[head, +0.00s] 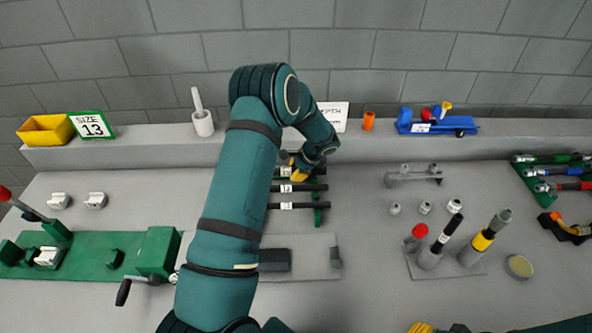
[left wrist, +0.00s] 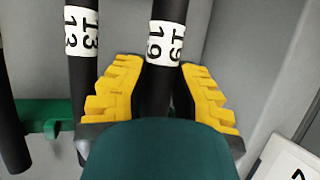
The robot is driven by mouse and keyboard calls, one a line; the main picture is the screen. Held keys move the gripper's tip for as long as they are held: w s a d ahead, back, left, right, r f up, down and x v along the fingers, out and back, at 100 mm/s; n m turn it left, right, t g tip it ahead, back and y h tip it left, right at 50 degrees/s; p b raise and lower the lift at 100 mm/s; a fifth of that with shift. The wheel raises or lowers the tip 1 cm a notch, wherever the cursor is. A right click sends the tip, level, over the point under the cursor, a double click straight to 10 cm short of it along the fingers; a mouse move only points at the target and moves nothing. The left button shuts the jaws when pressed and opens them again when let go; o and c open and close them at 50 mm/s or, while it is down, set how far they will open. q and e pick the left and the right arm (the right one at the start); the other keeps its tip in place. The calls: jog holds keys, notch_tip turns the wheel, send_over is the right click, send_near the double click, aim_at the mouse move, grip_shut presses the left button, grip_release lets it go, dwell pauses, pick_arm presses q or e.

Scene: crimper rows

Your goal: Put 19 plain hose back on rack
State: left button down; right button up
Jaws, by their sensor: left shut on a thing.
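The plain black hose 19 (left wrist: 160,88), with a white band marked 19, stands between the yellow fingertips of my left gripper (left wrist: 160,103) in the left wrist view. The gripper is shut on it. In the head view my left gripper (head: 300,175) is at the back of the hose rack, and my arm hides part of the hoses. The green rack (head: 318,214) carries black hoses lying side by side. Hose 13 (left wrist: 85,75) lies beside hose 19, apart from it. Whether hose 19 rests in the rack is hidden. Yellow tips of my right gripper (head: 422,328) show at the bottom edge.
A raised grey ledge (head: 230,145) runs behind the rack, with a white sign (head: 333,115) on it. A grey bracket (head: 413,176) and upright tools (head: 483,238) stand to the right. A green crimper (head: 157,252) stands left. Bare table lies right of the rack.

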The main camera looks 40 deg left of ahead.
pick_arm(q)
jog(key=shift+f+b, duration=0.15)
jog(key=shift+b, duration=0.3)
dwell(0.8)
jog(key=c, duration=0.8)
grip_release()
jog(key=v, duration=1.2)
